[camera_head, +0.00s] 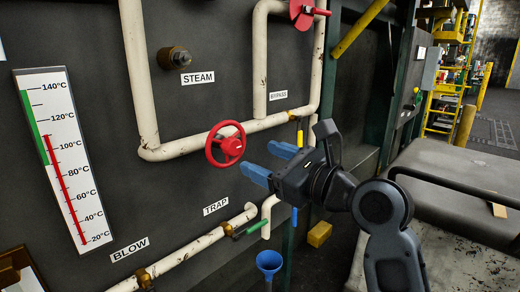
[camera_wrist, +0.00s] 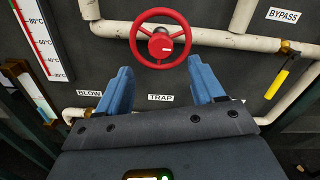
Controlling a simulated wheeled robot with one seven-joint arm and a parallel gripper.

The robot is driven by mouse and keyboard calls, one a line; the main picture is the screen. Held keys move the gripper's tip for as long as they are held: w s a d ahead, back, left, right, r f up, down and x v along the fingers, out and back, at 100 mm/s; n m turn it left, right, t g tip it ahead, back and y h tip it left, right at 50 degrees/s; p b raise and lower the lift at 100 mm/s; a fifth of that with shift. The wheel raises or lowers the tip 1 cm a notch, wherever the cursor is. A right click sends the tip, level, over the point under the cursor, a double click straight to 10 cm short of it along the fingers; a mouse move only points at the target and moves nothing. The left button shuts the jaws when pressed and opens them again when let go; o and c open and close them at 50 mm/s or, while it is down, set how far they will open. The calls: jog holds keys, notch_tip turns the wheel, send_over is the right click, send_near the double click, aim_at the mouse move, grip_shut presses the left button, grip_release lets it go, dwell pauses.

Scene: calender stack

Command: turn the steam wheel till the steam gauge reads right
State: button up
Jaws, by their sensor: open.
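A red handwheel (camera_head: 232,146) sits on a cream pipe on the dark panel, below the STEAM label (camera_head: 197,77). My gripper (camera_head: 270,163) is open and empty, to the right of the wheel and apart from it. In the wrist view the whole wheel (camera_wrist: 161,46) shows ahead of the two blue fingers (camera_wrist: 160,76), roughly centred between them. The gauge (camera_head: 68,150) is a tilted white scale in °C at the left. Its red column tops out a little above 100, beside the lower part of the green band. The wrist view shows only part of it (camera_wrist: 41,35).
Another red handwheel (camera_head: 303,12) is at the top, above the BYPASS label (camera_head: 278,95). A capped brass fitting (camera_head: 175,58) sits beside STEAM. Lower pipes carry a green-handled valve (camera_head: 250,228) near TRAP. A blue funnel (camera_head: 269,262) stands below. A grey bench top (camera_head: 455,255) is at right.

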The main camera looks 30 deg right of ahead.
aim_at(235, 147)
jog(key=shift+x, duration=3.85)
jog(key=c, duration=1.1)
jog(key=shift+o, duration=0.2)
jog(key=shift+n+p, duration=0.4)
jog(key=shift+p, duration=0.1)
